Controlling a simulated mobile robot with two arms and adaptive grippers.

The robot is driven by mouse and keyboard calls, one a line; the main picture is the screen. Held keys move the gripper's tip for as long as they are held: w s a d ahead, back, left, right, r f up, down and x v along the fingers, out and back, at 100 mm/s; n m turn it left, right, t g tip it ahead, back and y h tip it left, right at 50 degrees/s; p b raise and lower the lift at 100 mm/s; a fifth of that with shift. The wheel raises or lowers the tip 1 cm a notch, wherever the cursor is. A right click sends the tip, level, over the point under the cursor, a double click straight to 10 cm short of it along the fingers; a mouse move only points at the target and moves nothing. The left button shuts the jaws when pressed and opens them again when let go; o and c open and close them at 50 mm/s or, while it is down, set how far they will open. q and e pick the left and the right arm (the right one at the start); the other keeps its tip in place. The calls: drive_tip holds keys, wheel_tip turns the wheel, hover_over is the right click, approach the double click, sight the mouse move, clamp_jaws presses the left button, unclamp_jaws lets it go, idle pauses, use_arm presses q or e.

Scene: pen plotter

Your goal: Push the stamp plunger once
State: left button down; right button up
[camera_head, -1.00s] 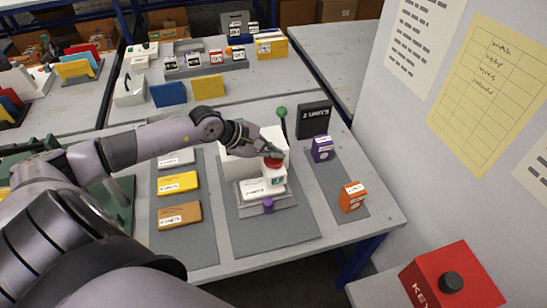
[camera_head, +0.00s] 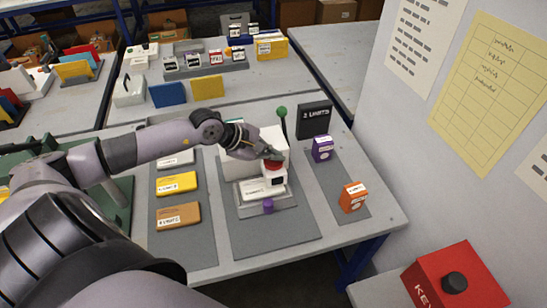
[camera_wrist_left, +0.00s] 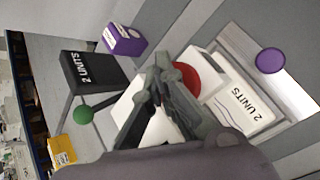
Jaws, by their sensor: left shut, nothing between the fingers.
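The stamp press (camera_head: 247,168) is a white machine on the middle grey mat of the front table. Its red plunger (camera_head: 274,166) caps a small white head. A white card marked 2 UNITS (camera_wrist_left: 241,98) lies in the press's tray below the head. My left gripper (camera_head: 276,156) is shut and empty, its fingertips at the top of the red plunger. In the left wrist view the shut fingers (camera_wrist_left: 166,64) partly cover the red plunger (camera_wrist_left: 187,82). I cannot tell whether they touch it. My right gripper is not in view.
A green ball on a lever (camera_head: 281,112) and a black sign (camera_head: 314,119) stand behind the press. A purple box (camera_head: 322,148) and an orange box (camera_head: 352,197) are to the right. Yellow (camera_head: 177,184) and brown blocks (camera_head: 179,215) lie left. A purple knob (camera_head: 268,205) is in front.

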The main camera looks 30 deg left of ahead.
sight(274, 162)
use_arm(q)
drive_tip(key=shift+f, duration=0.3)
idle(0.4)
drive_tip(key=shift+r+p, duration=0.6)
drive_tip(key=shift+r, duration=0.85)
drive_tip(key=shift+r+p, duration=0.35)
drive_tip(key=shift+r, duration=0.3)
wheel_tip(274, 162, up, 4)
drive_tip(key=shift+f+p, duration=0.15)
drive_tip(key=shift+p, duration=0.6)
